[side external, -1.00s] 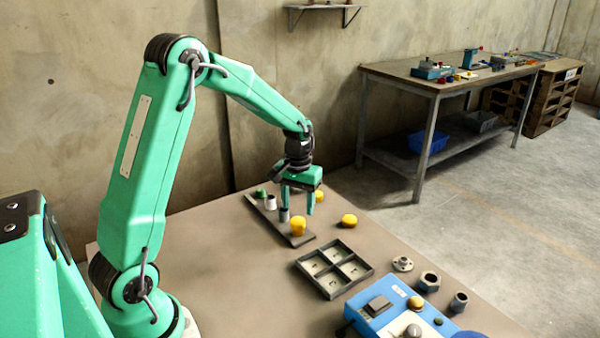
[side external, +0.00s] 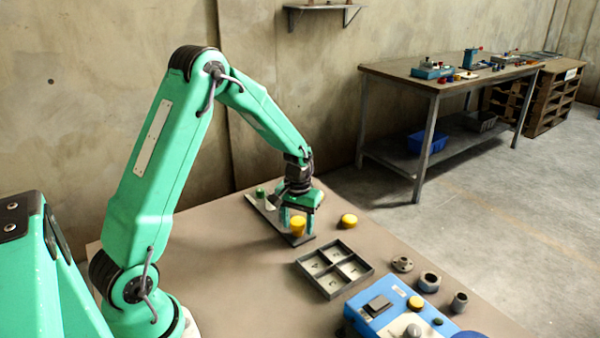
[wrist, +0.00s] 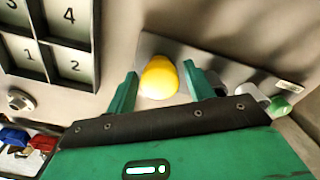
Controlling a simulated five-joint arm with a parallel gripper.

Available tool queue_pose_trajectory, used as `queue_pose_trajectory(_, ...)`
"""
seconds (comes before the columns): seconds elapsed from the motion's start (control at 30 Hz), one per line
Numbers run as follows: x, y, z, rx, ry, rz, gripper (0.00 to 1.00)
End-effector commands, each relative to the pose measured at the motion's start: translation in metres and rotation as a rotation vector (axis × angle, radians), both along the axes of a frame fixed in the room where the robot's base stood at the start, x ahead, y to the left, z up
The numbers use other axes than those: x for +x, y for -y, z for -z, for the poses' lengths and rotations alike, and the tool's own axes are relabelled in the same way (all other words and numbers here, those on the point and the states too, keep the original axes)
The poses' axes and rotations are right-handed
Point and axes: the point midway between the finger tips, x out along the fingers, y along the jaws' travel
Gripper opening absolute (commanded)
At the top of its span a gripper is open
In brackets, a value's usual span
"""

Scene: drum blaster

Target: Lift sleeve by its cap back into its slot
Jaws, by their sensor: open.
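A yellow-capped piece (side external: 298,226) stands at the near end of a narrow dark strip (side external: 268,216); its lower part is hard to make out. In the wrist view the yellow cap (wrist: 159,78) lies between the two green fingers. My gripper (wrist: 160,73) is open, one finger on each side of the cap; I cannot tell whether either touches it. In the side view my gripper (side external: 297,222) is low over the strip. A dark tray (side external: 335,268) with square compartments is nearer the camera; numbers 1, 2 and 4 show clearly in the wrist view (wrist: 65,42).
A green-topped piece (side external: 260,193) and a pale one stand farther along the strip. A loose yellow piece (side external: 348,220) lies to its right. Grey metal parts (side external: 429,282) and a blue control box (side external: 385,312) are at the right. The table left of the tray is clear.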

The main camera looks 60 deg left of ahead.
Motion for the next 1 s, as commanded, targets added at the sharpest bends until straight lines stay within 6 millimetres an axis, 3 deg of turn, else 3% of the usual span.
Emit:
queue_pose_trajectory(0.23,0.0,0.0,0.0,0.0,0.0,0.0,0.53)
queue_pose_trajectory(0.4,0.0,0.0,0.0,0.0,0.0,0.0,0.21)
queue_pose_trajectory(0.5,0.0,0.0,0.0,0.0,0.0,0.0,0.14)
queue_pose_trajectory(1.0,0.001,0.0,-0.013,0.001,0.002,0.0,0.14)
